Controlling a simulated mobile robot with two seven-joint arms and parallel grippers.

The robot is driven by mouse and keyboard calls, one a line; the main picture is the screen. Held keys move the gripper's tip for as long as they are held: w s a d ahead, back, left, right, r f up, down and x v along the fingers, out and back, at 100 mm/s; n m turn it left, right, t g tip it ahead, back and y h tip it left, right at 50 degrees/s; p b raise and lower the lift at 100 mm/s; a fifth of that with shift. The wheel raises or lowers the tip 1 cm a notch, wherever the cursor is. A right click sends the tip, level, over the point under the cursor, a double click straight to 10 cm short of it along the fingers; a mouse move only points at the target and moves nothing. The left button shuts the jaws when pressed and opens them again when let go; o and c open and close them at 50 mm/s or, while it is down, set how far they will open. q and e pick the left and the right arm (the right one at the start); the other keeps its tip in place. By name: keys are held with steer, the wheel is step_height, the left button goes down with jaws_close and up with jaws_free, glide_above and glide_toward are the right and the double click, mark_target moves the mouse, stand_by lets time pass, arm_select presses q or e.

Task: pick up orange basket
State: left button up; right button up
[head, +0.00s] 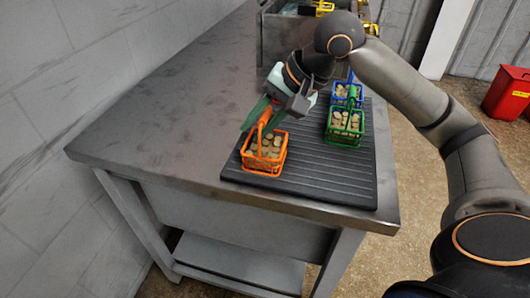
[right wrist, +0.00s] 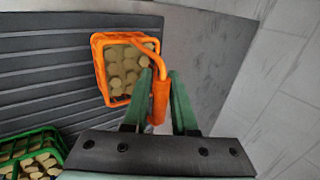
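The orange basket (head: 262,163) stands upright at the front left of a black ribbed mat, filled with round tan pieces. It also shows in the right wrist view (right wrist: 103,68), with its handle leaning toward my gripper. My right gripper (head: 266,116) reaches down from above and behind. Its green fingers are on both sides of the orange handle, close against it, and look shut on it; the right wrist view shows the fingertips (right wrist: 160,92) around the handle's grip. The basket appears to rest on the mat. My left gripper is not in view.
A green basket (head: 343,127) and a blue basket (head: 347,94) stand to the right and behind on the ribbed mat (head: 318,180). A grey bin (head: 285,40) is at the back of the metal table (head: 170,125). The table's left part is clear. A red container (head: 507,92) stands far right.

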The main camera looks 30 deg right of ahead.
steer(key=shift+f, duration=0.15)
jaws_close()
steer(key=shift+w, duration=0.1)
stand_by(1.3)
